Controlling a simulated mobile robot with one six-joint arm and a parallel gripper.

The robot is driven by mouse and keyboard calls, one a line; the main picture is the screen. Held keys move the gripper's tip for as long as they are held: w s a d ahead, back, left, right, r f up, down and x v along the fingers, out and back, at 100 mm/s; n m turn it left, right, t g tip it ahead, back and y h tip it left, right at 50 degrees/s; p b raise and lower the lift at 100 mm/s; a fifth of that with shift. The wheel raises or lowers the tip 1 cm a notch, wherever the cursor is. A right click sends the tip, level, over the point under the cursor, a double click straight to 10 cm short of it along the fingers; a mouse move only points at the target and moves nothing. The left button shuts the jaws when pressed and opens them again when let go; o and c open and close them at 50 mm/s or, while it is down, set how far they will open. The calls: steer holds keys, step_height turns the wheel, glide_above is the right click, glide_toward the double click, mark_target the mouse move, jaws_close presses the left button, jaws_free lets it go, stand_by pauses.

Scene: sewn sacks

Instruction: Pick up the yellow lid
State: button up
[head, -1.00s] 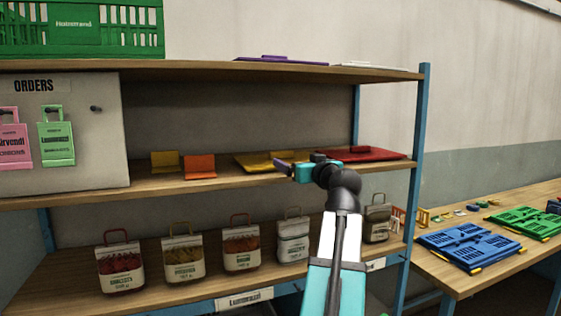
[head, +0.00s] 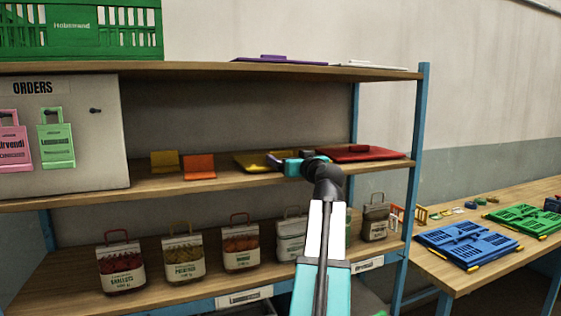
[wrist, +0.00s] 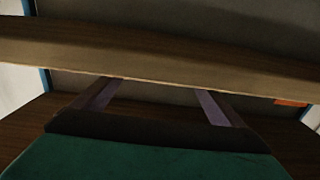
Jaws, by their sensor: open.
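The yellow lid (head: 250,161) is a flat plate lying on the middle shelf, toward its right half. In the head view my gripper (head: 276,160) is in front of the lid's right part and hides some of it. I cannot tell from this view whether they touch. In the wrist view my gripper (wrist: 160,97) shows its two fingers wide apart with nothing between them. The yellow lid cannot be made out in the wrist view.
A red lid (head: 362,153) lies just right of my gripper. An orange piece (head: 199,167) and a dark yellow piece (head: 164,160) stand to the left. The upper shelf (head: 200,69) runs overhead. Several sacks stand on the shelf below, including a red-filled one (head: 122,264).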

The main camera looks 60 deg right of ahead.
mark_target(282, 152)
steer(key=p+x, duration=0.1)
steer(key=x, duration=0.3)
steer(key=shift+r+p, duration=0.25)
steer(key=shift+p, duration=0.1)
steer(key=shift+w+d+f, duration=0.15)
steer(key=shift+w+d, duration=0.05)
steer(key=shift+w, duration=0.1)
steer(key=c, duration=1.2)
steer(key=shift+c, duration=0.2)
steer(key=shift+r+b, duration=0.65)
steer(key=shift+r, duration=1.05)
steer(key=w+a+r+b+v, duration=0.1)
steer(key=b+v, duration=0.2)
steer(key=v, duration=1.3)
steer(key=shift+w+a+r+b, duration=0.2)
steer(key=shift+a+r+b, duration=0.1)
steer(key=shift+a+r, duration=0.05)
